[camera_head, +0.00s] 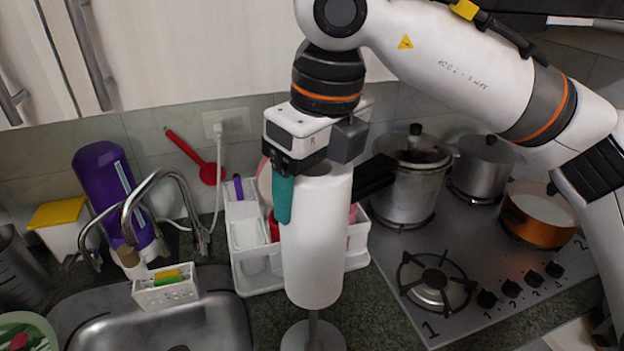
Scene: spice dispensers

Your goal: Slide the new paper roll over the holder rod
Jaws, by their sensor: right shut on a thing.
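A white paper roll (316,245) hangs upright below my right gripper (300,185), which comes down from above and is shut on the roll's upper edge. One teal finger lies against the roll's near left side; the other finger is hidden. The holder (313,336) shows under the roll as a round grey base with a short length of rod. The roll's lower end is above the base, with a gap between them. The rod runs up to the roll's lower end, but I cannot tell how much of it is inside. My left gripper is not in view.
A white rack (256,282) with utensils stands just behind the roll. A steel sink (170,325) with a faucet is at left, beside a purple bottle (112,190). A stove (470,285) with several pots is at right.

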